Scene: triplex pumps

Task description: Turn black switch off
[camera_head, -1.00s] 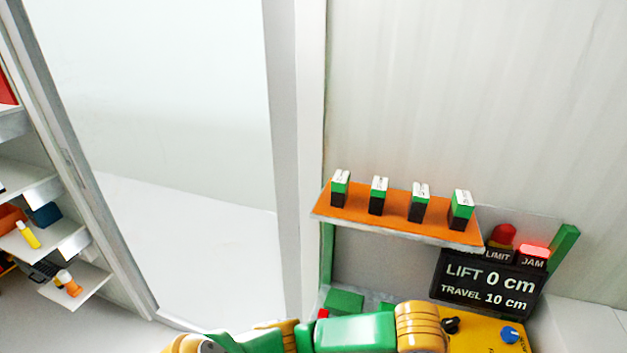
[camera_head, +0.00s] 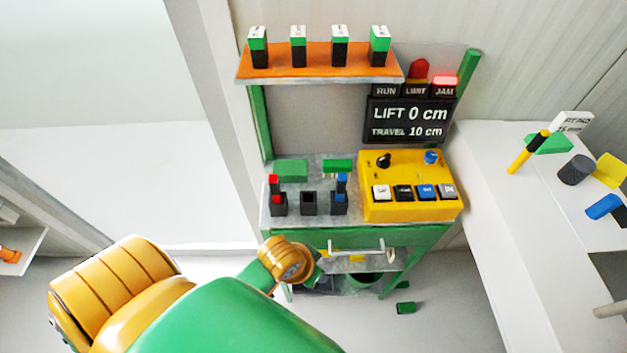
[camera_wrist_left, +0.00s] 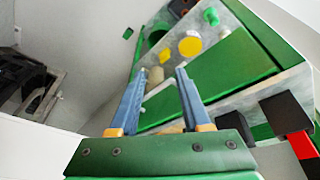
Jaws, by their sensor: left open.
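The black switch (camera_head: 384,160) is a small black knob at the upper left of the yellow control box (camera_head: 440,206), beside a blue knob (camera_head: 431,157). My left arm (camera_head: 235,320) comes in from the lower left and ends near the bench front, below and left of the box. Its gripper is not clearly visible in the head view. In the left wrist view my left gripper (camera_wrist_left: 157,80) is open, with two blue-grey fingers apart over the green bench front (camera_wrist_left: 220,75). The yellow box and black knob are not recognisable there. My right gripper is not seen.
A display (camera_head: 408,120) reads LIFT 0 cm, with a lit red JAM lamp (camera_head: 444,81) above. An orange shelf (camera_head: 318,69) carries several green-black blocks. Black holders with red and blue items (camera_head: 340,205) stand left of the box. A white table (camera_head: 500,215) is at right.

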